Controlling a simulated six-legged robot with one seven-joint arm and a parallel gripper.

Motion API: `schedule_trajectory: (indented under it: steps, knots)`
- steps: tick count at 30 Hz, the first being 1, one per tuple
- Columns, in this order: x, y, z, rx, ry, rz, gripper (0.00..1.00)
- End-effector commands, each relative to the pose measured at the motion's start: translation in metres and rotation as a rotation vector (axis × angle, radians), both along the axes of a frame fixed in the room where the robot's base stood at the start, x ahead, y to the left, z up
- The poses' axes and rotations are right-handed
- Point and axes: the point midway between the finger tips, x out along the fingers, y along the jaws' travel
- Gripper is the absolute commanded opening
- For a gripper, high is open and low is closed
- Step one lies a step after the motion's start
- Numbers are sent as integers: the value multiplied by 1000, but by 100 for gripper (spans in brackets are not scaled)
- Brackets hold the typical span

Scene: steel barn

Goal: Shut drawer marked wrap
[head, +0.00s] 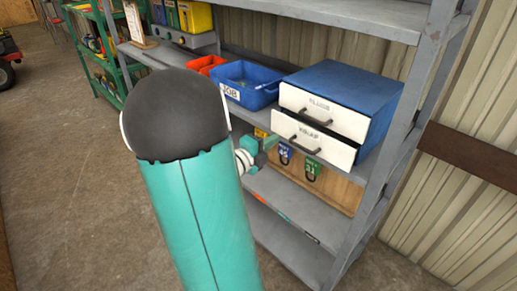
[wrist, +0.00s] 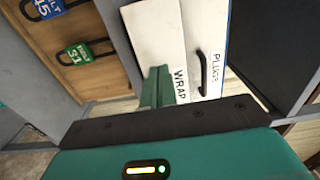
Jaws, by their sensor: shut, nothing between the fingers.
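The blue cabinet (head: 345,88) stands on the grey shelf with two white drawers, one above the other. The lower drawer, marked WRAP (head: 325,146), sticks out a little past the upper one, marked PLUGS (head: 325,108). In the wrist view, the WRAP drawer front (wrist: 152,38) lies beside the PLUGS front (wrist: 214,28). My gripper (head: 266,143) is left of the WRAP drawer in the head view. In the wrist view its green fingers (wrist: 157,86) are together and empty, before the WRAP front by its label. I cannot tell if they touch it. The WRAP handle is hidden there.
A blue bin (head: 247,88) and a red bin (head: 205,64) stand left of the cabinet. Blue and green padlocks (head: 312,168) hang on a wooden board under the shelf. A grey shelf post (head: 395,130) rises right of the cabinet.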

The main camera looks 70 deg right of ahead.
Motion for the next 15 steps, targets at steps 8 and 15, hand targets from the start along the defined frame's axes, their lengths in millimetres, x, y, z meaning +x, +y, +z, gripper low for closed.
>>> schedule_trajectory:
  steps: [8, 15]
  knots:
    - [-16, -40, 0, 0, 0, 2, 0]
    - [-19, -48, 0, 1, -1, 4, 0]
